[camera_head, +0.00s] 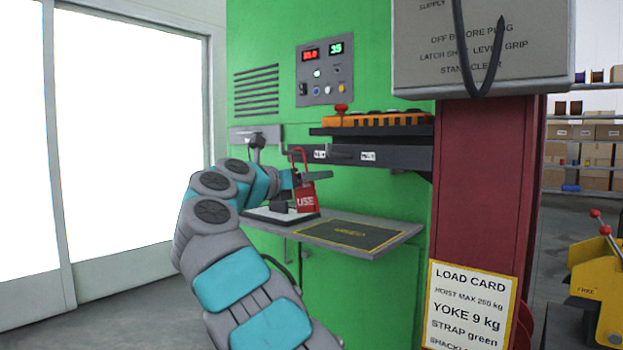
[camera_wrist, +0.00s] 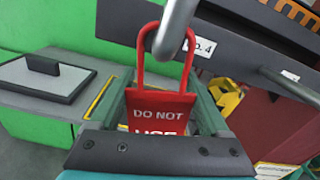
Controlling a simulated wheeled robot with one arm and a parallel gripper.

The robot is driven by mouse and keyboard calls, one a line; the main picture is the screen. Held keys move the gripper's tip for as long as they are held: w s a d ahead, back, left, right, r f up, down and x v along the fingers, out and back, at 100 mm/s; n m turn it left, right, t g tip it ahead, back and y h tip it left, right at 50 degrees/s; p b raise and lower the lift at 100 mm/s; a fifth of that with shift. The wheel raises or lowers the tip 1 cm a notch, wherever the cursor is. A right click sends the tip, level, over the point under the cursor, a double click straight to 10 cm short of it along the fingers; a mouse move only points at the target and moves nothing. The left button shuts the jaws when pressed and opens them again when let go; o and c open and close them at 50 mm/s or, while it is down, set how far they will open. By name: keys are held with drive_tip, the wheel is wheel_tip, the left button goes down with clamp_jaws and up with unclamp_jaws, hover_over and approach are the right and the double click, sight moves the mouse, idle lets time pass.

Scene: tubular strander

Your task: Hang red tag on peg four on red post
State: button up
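The red tag (camera_head: 306,199), with a red loop on top, is upright at my gripper (camera_head: 290,181). In the wrist view the tag (camera_wrist: 158,112) reads "DO NOT" and sits between the two green-grey fingers (camera_wrist: 165,108), which appear closed on its sides. A grey peg (camera_wrist: 178,25) beside the "No. 4" label (camera_wrist: 203,46) overlaps the top of the loop. I cannot tell whether the peg passes through the loop or only in front of it. The dark label rail (camera_head: 345,155) is left of the red post (camera_head: 485,180) in the head view.
Another grey peg (camera_wrist: 292,88) is right of peg four. A shelf with a dark mat (camera_head: 345,234) and a grey plate with a black handle (camera_wrist: 43,66) are below. A grey box (camera_head: 480,45) is on the post.

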drive_tip(key=shift+o, duration=1.4)
drive_tip(key=shift+a, duration=0.2)
drive_tip(key=shift+s+a+r, duration=0.1)
